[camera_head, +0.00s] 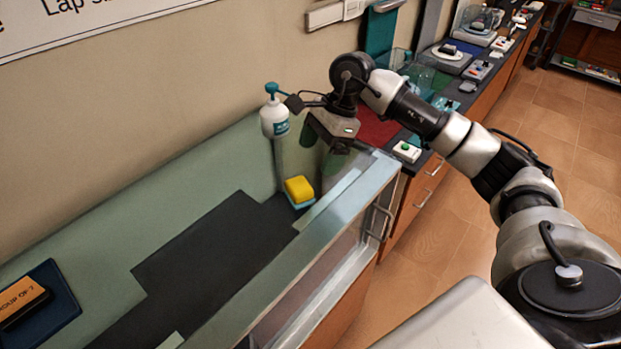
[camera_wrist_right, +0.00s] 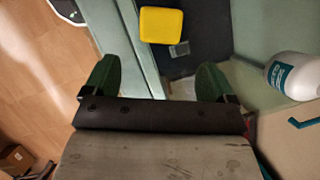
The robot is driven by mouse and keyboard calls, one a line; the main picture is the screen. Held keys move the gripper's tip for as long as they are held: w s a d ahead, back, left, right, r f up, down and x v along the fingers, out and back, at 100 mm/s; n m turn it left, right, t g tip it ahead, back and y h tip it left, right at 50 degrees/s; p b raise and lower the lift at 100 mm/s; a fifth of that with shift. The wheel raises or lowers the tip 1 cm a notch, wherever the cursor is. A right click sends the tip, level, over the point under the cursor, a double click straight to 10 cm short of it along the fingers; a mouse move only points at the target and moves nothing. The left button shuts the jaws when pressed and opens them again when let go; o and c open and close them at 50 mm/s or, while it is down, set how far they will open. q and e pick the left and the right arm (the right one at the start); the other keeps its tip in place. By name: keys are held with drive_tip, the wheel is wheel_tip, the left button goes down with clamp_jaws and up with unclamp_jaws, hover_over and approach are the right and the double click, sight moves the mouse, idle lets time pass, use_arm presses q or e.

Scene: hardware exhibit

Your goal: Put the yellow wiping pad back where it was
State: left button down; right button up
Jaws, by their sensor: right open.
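The yellow wiping pad (camera_head: 299,189) rests on a small light-blue piece at the right end of the dark surface behind the glass-fronted counter edge. It also shows in the right wrist view (camera_wrist_right: 161,25), at the top, beyond the fingertips. My right gripper (camera_head: 322,148) is above and just right of the pad, pointing down. In the wrist view its two green fingers (camera_wrist_right: 158,82) stand wide apart with nothing between them, and the pad is apart from them. My left gripper is in neither view.
A white bottle with a teal pump (camera_head: 274,118) stands close to my right gripper by the wall. A metal-framed glass edge (camera_head: 330,222) runs along the counter front. A dark blue tray (camera_head: 62,303) with an orange block lies far left. The dark surface (camera_head: 205,250) between is mostly clear.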

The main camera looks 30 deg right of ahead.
drive_tip(key=shift+b+v, duration=0.45)
drive_tip(key=shift+v, duration=1.7)
drive_tip(key=shift+f, duration=0.1)
